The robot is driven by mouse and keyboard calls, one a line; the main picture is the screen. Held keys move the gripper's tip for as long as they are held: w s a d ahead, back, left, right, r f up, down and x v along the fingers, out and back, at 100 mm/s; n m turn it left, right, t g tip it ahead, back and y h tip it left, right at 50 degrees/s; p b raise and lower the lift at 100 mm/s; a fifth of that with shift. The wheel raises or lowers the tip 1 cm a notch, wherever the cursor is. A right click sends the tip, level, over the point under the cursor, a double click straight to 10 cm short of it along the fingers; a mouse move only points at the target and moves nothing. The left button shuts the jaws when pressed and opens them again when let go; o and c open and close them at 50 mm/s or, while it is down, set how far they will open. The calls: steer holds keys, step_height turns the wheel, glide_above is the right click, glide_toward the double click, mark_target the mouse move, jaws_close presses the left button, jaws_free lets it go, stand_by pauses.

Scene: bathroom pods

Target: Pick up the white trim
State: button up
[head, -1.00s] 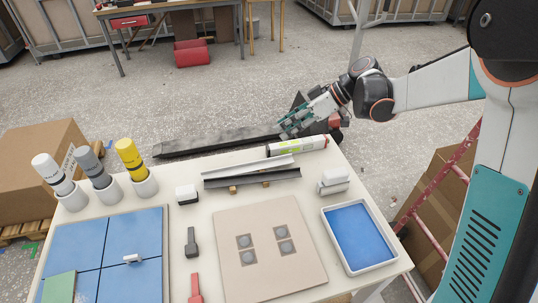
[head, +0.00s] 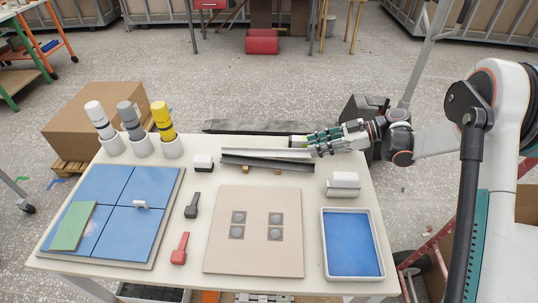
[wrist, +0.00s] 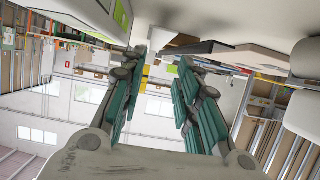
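The white trim (head: 266,153) is a long, thin pale strip at the back of the table, lying left to right just behind a dark grey trim (head: 266,164). My gripper (head: 308,144) is at the trim's right end, fingers pointing left. In the wrist view, my gripper (wrist: 158,85) has its two teal-padded fingers apart, with nothing between them.
A beige board (head: 254,258), a blue-lined tray (head: 380,240) and a white block (head: 343,184) stand in front. A small black-and-white block (head: 203,162) lies left of the trims. Three capped bottles (head: 130,120) stand at the back left.

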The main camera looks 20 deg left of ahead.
mark_target(278, 154)
steer(key=x, duration=0.2)
steer(key=shift+a+f, duration=0.15)
steer(key=shift+f, duration=0.15)
steer(key=shift+b+x, duration=1.6)
steer(key=shift+x, duration=1.45)
steer(key=shift+r, duration=0.25)
steer(key=c, duration=0.7)
